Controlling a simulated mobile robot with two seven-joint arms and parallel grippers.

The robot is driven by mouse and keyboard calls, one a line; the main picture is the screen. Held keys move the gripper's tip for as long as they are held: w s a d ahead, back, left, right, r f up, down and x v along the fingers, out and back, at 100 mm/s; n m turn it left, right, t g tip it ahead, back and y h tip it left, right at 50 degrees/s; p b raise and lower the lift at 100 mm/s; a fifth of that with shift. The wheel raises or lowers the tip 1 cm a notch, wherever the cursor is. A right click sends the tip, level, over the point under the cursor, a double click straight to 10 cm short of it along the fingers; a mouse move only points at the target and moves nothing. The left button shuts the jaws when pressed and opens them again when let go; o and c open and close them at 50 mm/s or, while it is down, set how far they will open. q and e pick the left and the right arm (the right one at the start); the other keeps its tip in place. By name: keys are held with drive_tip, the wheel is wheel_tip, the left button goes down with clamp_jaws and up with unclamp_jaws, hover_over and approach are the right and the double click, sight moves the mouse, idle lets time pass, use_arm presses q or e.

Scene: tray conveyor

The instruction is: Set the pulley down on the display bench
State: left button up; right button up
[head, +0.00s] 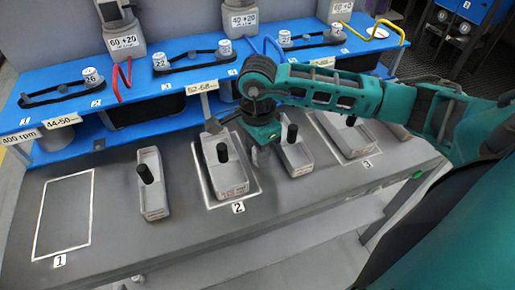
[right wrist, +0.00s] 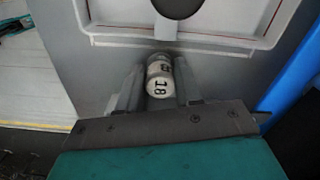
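A small white pulley marked 18 (right wrist: 158,80) sits between the two grey fingers of my right gripper (right wrist: 155,92), which look closed on its sides. In the head view my right gripper (head: 262,152) points down over the grey bench (head: 120,240), between the block in outline 2 and the block to its right. The pulley cannot be made out there. I cannot tell whether it touches the bench top. My left gripper is not in view.
Several grey blocks with black posts stand on the bench, one inside outline 2 (head: 225,175). Outline 1 (head: 63,215) is empty. A blue shelf (head: 135,90) behind carries belts and white pulleys. In the wrist view a block (right wrist: 180,25) is just beyond the fingers.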

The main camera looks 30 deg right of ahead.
drive_tip(key=o, duration=0.5)
drive_tip(key=shift+c, duration=0.2)
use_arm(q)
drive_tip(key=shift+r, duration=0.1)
use_arm(e)
drive_tip(key=shift+r+p, duration=0.2)
drive_tip(key=shift+p, duration=0.1)
use_arm(q)
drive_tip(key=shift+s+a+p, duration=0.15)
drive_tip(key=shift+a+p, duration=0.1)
drive_tip(key=shift+p, duration=0.05)
use_arm(e)
wheel_tip(320, 180, up, 12)
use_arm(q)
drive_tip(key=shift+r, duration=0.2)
use_arm(e)
drive_tip(key=shift+s+f, duration=0.1)
